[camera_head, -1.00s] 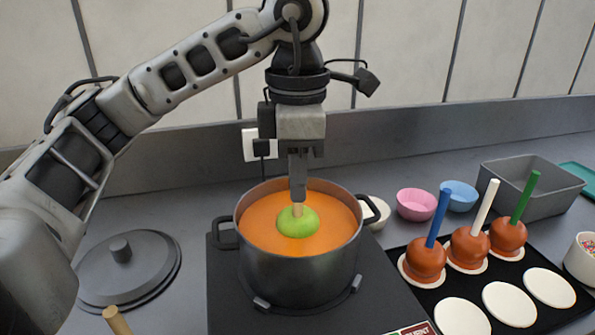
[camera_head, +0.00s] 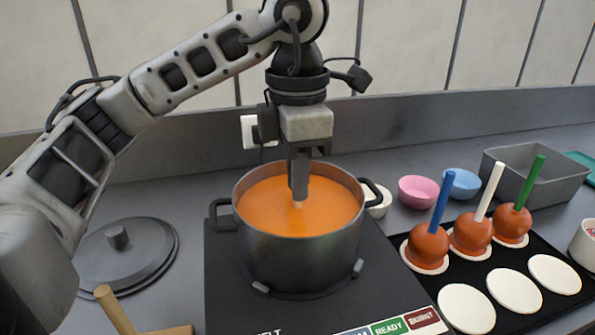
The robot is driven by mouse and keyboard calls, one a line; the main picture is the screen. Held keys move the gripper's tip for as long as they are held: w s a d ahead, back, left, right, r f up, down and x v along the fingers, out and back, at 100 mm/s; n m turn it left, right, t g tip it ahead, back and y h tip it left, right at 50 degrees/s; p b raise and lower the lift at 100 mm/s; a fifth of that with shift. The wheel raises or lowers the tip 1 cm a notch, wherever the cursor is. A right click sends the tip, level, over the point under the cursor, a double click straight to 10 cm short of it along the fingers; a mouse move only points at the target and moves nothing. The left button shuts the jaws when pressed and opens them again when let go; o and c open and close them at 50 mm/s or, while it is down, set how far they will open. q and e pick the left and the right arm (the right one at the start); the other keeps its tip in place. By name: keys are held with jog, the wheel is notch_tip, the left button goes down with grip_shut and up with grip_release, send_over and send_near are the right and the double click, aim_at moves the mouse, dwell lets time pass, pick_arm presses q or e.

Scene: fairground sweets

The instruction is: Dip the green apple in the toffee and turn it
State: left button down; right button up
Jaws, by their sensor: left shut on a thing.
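My left gripper (camera_head: 299,192) points straight down over the middle of the dark pot (camera_head: 300,258). It is shut on a pale wooden stick (camera_head: 297,204), of which only a short piece shows above the orange toffee (camera_head: 262,212). The green apple is hidden, below the toffee surface under the stick. The gripper's fingertips are just above the toffee, inside the ring of the pot's rim. Whether the apple is turning cannot be seen. My right gripper is not in view.
The pot stands on a black hob with a READY label (camera_head: 388,326). A lid (camera_head: 125,255) lies left. At right, a black tray (camera_head: 398,244) holds several white discs, three bearing coated apples, the nearest with a blue stick (camera_head: 440,195). Pink (camera_head: 417,191) and blue (camera_head: 463,184) bowls stand behind.

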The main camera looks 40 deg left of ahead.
pick_arm(q)
jog(key=n, duration=0.3)
jog(key=shift+n, duration=0.3)
jog(key=n+p, duration=0.1)
jog(key=n, duration=0.4)
jog(key=shift+n, duration=0.3)
jog(key=m, duration=1.1)
jog(key=shift+p, duration=0.3)
jog(key=m, duration=0.5)
jog(key=shift+m, duration=0.3)
jog(key=m, duration=0.2)
jog(key=shift+m, duration=0.4)
jog(key=m, duration=0.3)
jog(key=n, duration=0.5)
jog(key=shift+p, duration=0.4)
jog(key=n, duration=0.6)
